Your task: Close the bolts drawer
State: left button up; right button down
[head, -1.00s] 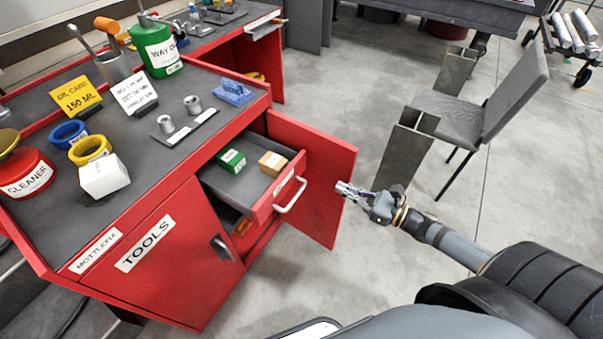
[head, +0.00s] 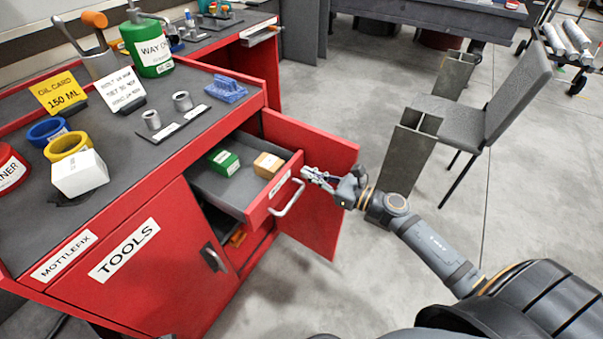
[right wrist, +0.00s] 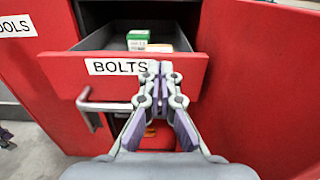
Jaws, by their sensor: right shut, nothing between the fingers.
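The red bolts drawer (head: 276,192) is pulled out of the red cabinet, with a silver bar handle (head: 290,198) on its front. Its white BOLTS label (right wrist: 118,66) shows in the right wrist view. A green box (head: 223,161) and an orange-tan box (head: 268,165) lie inside it. My right gripper (head: 308,174) is shut and empty, close to the right part of the drawer front.
An open red cabinet door (head: 320,180) stands right of the drawer. A grey chair (head: 490,110) and metal channel pieces (head: 408,155) stand on the floor to the right.

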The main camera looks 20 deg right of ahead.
aim_at(291, 166)
jog(key=shift+x, duration=1.05)
pick_arm(q)
jog(key=shift+a+f, duration=0.15)
jog(key=shift+f, duration=0.55)
pick_arm(e)
jog(key=shift+w+a, duration=0.3)
jog(key=shift+a, duration=0.05)
jog(key=shift+w, duration=0.1)
